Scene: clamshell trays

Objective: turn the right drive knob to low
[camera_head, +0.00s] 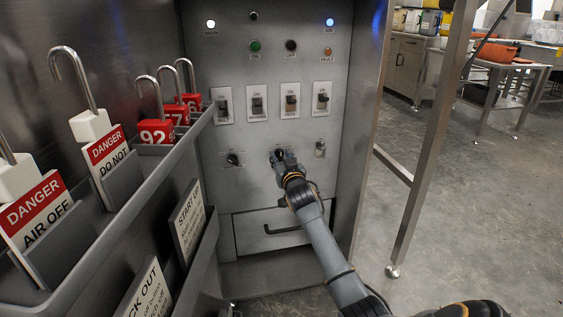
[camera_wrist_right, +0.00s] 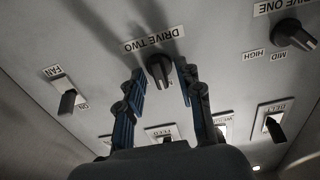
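The right drive knob, labelled DRIVE TWO, is a black knob (camera_wrist_right: 159,71) on the grey panel in the right wrist view. My right gripper (camera_wrist_right: 160,80) faces the panel with its two blue-black fingers apart, one on each side of that knob. Gaps show between the fingers and the knob. In the head view my right gripper (camera_head: 281,157) is at the panel and mostly hides this knob. The left drive knob (camera_head: 233,159) is to its left; its DRIVE ONE label and knob (camera_wrist_right: 294,36) also show in the wrist view. My left gripper is not seen.
A row of toggle switches (camera_head: 291,100) is above the knobs, with lamps and buttons higher up. The fan switch (camera_head: 320,148) is right of my gripper. A drawer (camera_head: 270,229) is below. A grey rack (camera_head: 127,187) with padlocks and danger tags stands left.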

